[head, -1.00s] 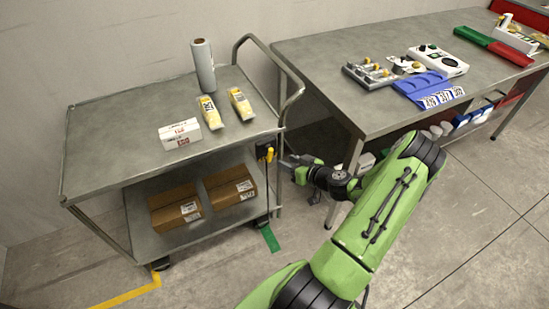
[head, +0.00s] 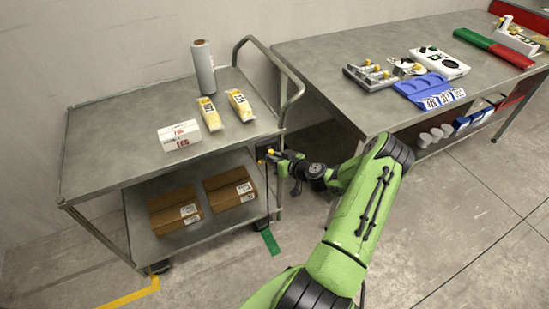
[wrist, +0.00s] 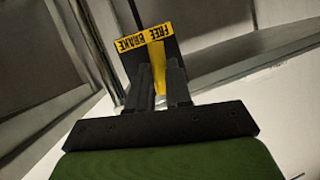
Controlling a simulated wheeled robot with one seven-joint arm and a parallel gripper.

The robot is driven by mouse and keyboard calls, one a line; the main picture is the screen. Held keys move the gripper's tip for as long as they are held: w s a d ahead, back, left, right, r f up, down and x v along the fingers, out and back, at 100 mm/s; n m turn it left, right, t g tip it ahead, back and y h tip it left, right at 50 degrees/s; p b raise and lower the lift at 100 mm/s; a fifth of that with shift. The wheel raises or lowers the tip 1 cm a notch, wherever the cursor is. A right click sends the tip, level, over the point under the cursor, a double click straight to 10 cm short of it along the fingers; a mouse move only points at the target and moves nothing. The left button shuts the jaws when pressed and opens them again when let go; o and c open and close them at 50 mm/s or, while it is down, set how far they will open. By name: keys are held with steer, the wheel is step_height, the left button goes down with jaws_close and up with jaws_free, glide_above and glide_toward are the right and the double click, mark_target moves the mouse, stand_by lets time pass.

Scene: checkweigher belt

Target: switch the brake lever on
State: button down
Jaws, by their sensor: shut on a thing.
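The brake lever is yellow and sits on a dark plate on the right-hand post of the grey cart. In the wrist view the yellow lever (wrist: 157,66) stands between my two dark fingers, in front of a yellow label (wrist: 145,37) reading "FREE" and "BRAKE". My gripper (wrist: 160,82) is shut on the lever. In the head view my gripper (head: 277,156) is at the cart's right side, and the lever's yellow tip (head: 270,151) shows just beside it. The lower part of the lever is hidden by the fingers.
The cart (head: 95,165) carries a roll (head: 203,67), two yellow packs and a white box on top, with two cardboard boxes (head: 174,209) below. A workbench (head: 325,60) with trays and devices stands at right. Open floor lies in front.

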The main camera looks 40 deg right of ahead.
steer(key=m+y+b, duration=0.1)
steer(key=b, duration=0.1)
steer(key=m+t+y+b, duration=0.1)
steer(key=m+b, duration=0.1)
steer(key=b, duration=0.1)
steer(key=shift+w+a+r+m+t, duration=0.1)
steer(key=shift+m+t, duration=0.2)
steer(key=c, duration=1.2)
jaws_free()
steer(key=shift+o, duration=0.7)
steer(key=p+v, duration=0.2)
steer(key=v, duration=1.3)
steer(key=shift+s, duration=0.35)
